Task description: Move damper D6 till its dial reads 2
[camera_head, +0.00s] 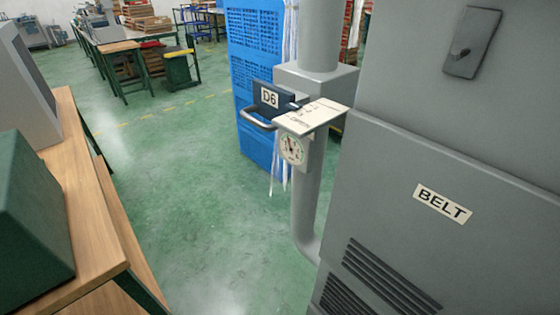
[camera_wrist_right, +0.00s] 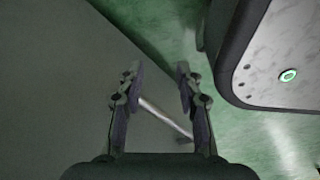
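Damper D6 (camera_head: 269,98) is on a grey vertical duct in the middle of the head view, with a dark plate lettered D6. Its grey bar handle (camera_head: 256,119) sticks out to the left. The round pale dial (camera_head: 292,149) hangs below a cream lettered plate (camera_head: 312,117). The dial's marks and pointer are too small to read for sure. My right gripper (camera_wrist_right: 160,72) shows only in its wrist view, with its fingers apart and nothing held between them. The damper is not in that view. My left gripper is in neither view.
A large grey cabinet marked BELT (camera_head: 442,204) stands right of the duct (camera_head: 307,205). A wooden bench (camera_head: 92,222) with a green box (camera_head: 30,225) is at left. Green floor (camera_head: 190,190) between is clear.

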